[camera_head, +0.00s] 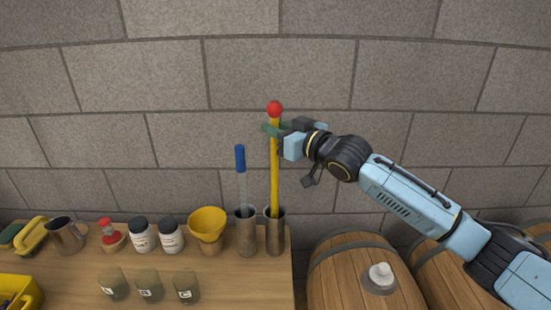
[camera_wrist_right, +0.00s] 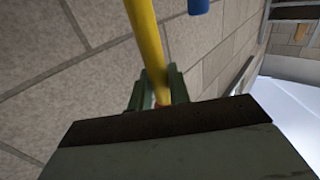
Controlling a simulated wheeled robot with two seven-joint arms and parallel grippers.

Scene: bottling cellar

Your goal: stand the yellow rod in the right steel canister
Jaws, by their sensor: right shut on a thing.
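The yellow rod (camera_head: 275,170) with a red ball on its top stands upright, its lower end inside the mouth of the right steel canister (camera_head: 275,238). How deep it reaches is hidden by the canister wall. My right gripper (camera_head: 273,130) is shut on the rod just below the red ball. In the right wrist view the rod (camera_wrist_right: 148,40) runs between the green fingers (camera_wrist_right: 158,92). The left steel canister (camera_head: 246,238) stands beside the right one and holds a blue-handled rod (camera_head: 240,160). My left gripper is not in view.
On the wooden table (camera_head: 225,285) stand a yellow funnel (camera_head: 208,228), two white jars with dark lids (camera_head: 171,237), a red-topped stamp (camera_head: 108,235), a metal jug (camera_head: 66,234) and several small labelled cups (camera_head: 149,287). Barrels (camera_head: 340,280) stand right of the table. A stone wall is behind.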

